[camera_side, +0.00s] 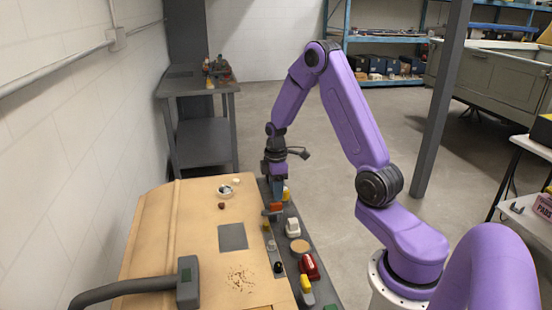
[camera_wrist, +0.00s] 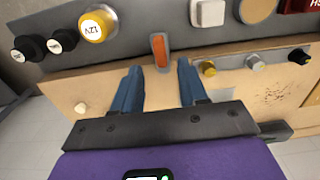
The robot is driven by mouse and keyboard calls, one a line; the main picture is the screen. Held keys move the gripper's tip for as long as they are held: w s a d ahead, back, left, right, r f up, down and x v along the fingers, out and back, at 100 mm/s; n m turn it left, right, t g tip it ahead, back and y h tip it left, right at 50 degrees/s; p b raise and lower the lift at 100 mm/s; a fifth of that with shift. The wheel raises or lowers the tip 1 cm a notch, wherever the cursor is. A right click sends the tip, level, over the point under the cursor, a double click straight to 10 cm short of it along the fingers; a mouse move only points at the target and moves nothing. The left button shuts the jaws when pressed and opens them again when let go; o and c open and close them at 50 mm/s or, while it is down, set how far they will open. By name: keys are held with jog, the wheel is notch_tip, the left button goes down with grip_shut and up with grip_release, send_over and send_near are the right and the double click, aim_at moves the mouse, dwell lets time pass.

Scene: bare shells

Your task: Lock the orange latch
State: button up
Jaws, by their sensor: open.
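The orange latch (camera_wrist: 159,50) is a small upright bar on a grey plate on the panel's front face. It also shows in the side view (camera_side: 276,207), just below my gripper (camera_side: 277,192). In the wrist view my gripper (camera_wrist: 159,72) is open, with its two blue fingers apart and nothing between them. The latch appears beyond the fingertips, in line with the gap. I cannot tell whether either finger touches it.
The grey panel (camera_wrist: 135,50) also carries a yellow 12V knob (camera_wrist: 97,25), black knobs (camera_wrist: 26,48), a white switch (camera_side: 292,227) and a red part (camera_side: 309,267). A small yellow knob (camera_wrist: 208,68) sits right of the right finger.

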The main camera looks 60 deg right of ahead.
aim_at(276, 204)
notch_tip(276, 204, up, 12)
dwell(0.4)
jog(key=s+a+r+n, duration=0.1)
jog(key=s+a, duration=0.3)
jog(key=a, duration=0.5)
jog(key=s+a+r+n, duration=0.1)
jog(key=s+a, duration=0.2)
jog(key=a, duration=0.6)
jog(key=s+a, duration=0.3)
jog(key=s, duration=0.6)
jog(key=s+a+n, duration=0.1)
jog(key=s+a, duration=0.2)
jog(key=s, duration=0.7)
jog(key=shift+s, duration=0.3)
